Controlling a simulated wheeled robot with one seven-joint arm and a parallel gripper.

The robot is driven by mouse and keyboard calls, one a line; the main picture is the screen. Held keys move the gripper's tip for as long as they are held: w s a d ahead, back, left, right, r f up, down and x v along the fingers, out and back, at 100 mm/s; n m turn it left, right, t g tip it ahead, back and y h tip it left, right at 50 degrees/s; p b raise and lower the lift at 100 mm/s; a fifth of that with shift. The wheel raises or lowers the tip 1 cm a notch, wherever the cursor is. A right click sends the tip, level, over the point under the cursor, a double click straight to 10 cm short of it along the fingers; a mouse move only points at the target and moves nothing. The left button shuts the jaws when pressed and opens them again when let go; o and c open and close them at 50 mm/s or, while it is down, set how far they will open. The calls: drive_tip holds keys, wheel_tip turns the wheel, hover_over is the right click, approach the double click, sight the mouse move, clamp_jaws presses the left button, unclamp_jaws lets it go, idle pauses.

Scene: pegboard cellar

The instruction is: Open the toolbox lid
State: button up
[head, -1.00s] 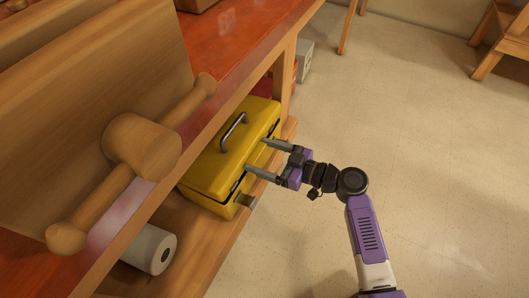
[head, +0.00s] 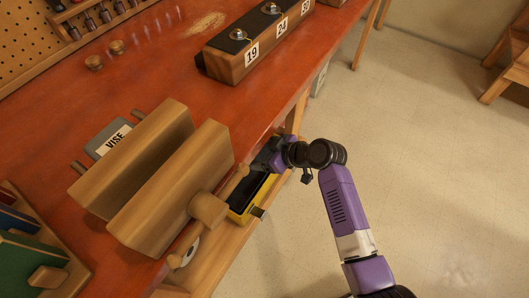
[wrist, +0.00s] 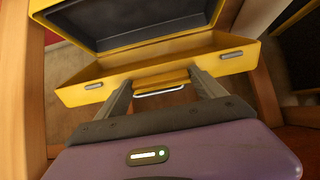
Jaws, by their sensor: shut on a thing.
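The yellow toolbox (head: 238,216) sits on the shelf below the bench, partly hidden by the vise and bench edge. Its lid is raised, and a dark interior shows in the head view. In the wrist view the toolbox (wrist: 75,96) is close, with yellow walls, a dark lining and silver latches. My gripper (head: 262,163) is at the raised lid, just under the bench edge. In the wrist view its two fingers (wrist: 162,82) are on either side of a yellow tab with a silver edge at the lid's front. The fingertips are partly hidden.
A wooden vise (head: 170,190) juts over the bench front, left of my gripper. The red bench top (head: 150,75) overhangs the shelf. A wooden block with numbers (head: 255,45) stands on it. Open floor (head: 430,170) lies right.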

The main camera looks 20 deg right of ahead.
drive_tip(key=shift+w+a+r+p, duration=0.25)
drive_tip(key=shift+w+a+r, duration=0.3)
drive_tip(key=shift+w+r, duration=0.25)
drive_tip(key=shift+w+a+r+p, duration=0.2)
drive_tip(key=shift+w+a+r, duration=0.3)
drive_tip(key=shift+w+r, duration=0.25)
drive_tip(key=o, duration=2)
drive_tip(key=shift+s, duration=0.1)
drive_tip(key=shift+o, duration=0.2)
drive_tip(key=shift+s+f, duration=0.1)
drive_tip(key=shift+f, duration=0.05)
